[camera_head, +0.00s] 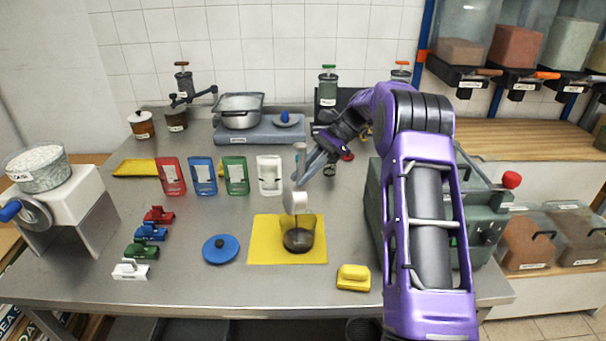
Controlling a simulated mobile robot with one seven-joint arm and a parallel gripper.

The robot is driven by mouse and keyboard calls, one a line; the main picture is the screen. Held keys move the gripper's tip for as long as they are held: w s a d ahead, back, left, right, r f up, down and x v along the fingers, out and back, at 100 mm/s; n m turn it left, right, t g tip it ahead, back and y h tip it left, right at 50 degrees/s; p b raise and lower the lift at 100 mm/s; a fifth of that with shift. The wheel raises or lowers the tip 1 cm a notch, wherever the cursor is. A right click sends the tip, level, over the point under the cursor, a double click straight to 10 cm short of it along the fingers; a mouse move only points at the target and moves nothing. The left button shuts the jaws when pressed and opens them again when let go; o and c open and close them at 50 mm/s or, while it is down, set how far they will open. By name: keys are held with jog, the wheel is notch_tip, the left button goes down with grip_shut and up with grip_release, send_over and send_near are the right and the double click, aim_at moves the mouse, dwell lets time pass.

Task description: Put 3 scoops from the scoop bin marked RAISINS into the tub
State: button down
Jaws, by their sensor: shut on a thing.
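My gripper (306,175) is shut on a pale scoop (295,201), above the middle of the table. The scoop's cup is over a clear tub (311,236), and seems tilted. The tub stands on a yellow mat (262,248) and has dark contents low inside. A clear bin with reddish-brown contents (528,245) and a clear bin with darker brown contents (583,240) sit on the lower shelf at right. Their labels are too small to read, so I cannot tell which bin is marked RAISINS.
A round blue lid (221,249) lies left of the mat, and a yellow block-like thing (353,277) lies at its right front. Coloured holders (203,175) stand behind. A green machine (487,222) is at right, and a white scale-like unit (75,205) at left.

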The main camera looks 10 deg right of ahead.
aim_at(301, 161)
dwell(0.4)
jog(key=r+h, duration=0.1)
jog(key=h, duration=0.1)
jog(key=r+t+h, duration=0.1)
jog(key=h, duration=0.1)
jog(key=shift+a, duration=0.2)
jog(key=t+h, duration=0.1)
jog(key=h, duration=0.1)
jog(key=r+h, duration=0.1)
jog(key=h, duration=0.1)
jog(key=t+h+b, duration=0.1)
jog(key=h, duration=0.1)
jog(key=shift+r+t, duration=0.3)
jog(key=shift+r, duration=0.05)
jog(key=h+b, duration=0.1)
jog(key=h, duration=0.1)
jog(key=r+t+h+b, duration=0.1)
jog(key=h+b, duration=0.2)
jog(key=r+t+h+b, duration=0.1)
jog(key=h+b, duration=0.2)
jog(key=b, duration=0.1)
jog(key=shift+d+r+t, duration=0.15)
jog(key=shift+r+t, duration=0.1)
jog(key=shift+t, duration=0.15)
jog(key=shift+r+h, duration=0.45)
jog(key=shift+h, duration=0.05)
